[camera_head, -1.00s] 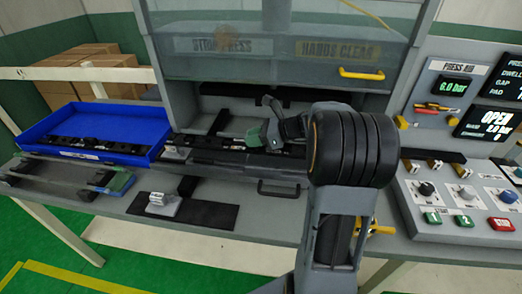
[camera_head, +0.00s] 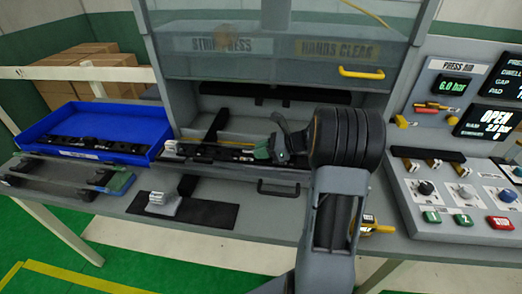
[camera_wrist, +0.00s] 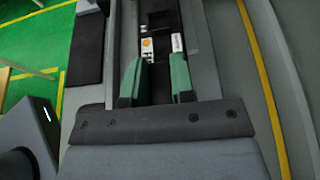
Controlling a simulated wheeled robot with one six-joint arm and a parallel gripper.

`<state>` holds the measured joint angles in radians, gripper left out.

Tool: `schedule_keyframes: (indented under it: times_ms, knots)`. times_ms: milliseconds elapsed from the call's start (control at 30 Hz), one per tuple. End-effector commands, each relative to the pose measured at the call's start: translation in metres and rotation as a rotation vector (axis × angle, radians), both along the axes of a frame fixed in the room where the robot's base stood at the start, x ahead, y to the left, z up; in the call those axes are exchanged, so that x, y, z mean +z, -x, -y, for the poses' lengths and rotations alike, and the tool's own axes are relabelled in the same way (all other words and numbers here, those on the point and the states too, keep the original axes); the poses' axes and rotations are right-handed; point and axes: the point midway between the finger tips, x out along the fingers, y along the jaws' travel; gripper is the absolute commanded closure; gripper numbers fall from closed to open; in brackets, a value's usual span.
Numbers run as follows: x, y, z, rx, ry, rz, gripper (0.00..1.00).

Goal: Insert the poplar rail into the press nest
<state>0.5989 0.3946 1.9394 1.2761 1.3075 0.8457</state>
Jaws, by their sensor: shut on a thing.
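My gripper (camera_head: 268,151) is inside the press opening, and its green fingers are shut on a dark rail (camera_head: 215,152). The rail lies lengthwise, left to right, low over the grey press nest (camera_head: 238,168). I cannot tell whether it is fully seated or slightly above. In the wrist view the green fingertips (camera_wrist: 155,82) flank the dark rail, and pale labels (camera_wrist: 147,48) show beyond them. The labels are too small to read. The rail's end under the gripper is hidden.
A blue tray (camera_head: 125,118) with dark rails stands at left, with a grey rack (camera_head: 65,178) in front. The raised guard with a yellow handle (camera_head: 361,72) is above; the control panel (camera_head: 455,205) is right.

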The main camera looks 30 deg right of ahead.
Motion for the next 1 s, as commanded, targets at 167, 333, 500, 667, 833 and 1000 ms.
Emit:
schedule_keyframes:
  times_ms: [167,333,500,667,833,1000]
  knots:
    - [0.000,0.000,0.000,0.000,0.000,0.000,0.64]
    - [0.000,0.000,0.000,0.000,0.000,0.000,0.51]
    - [0.000,0.000,0.000,0.000,0.000,0.000,0.51]
    - [0.003,0.004,0.007,-0.002,0.000,0.001,0.51]
    - [0.014,0.019,0.030,-0.005,0.002,0.003,0.51]
    - [0.027,0.036,0.055,-0.004,0.002,0.002,0.51]
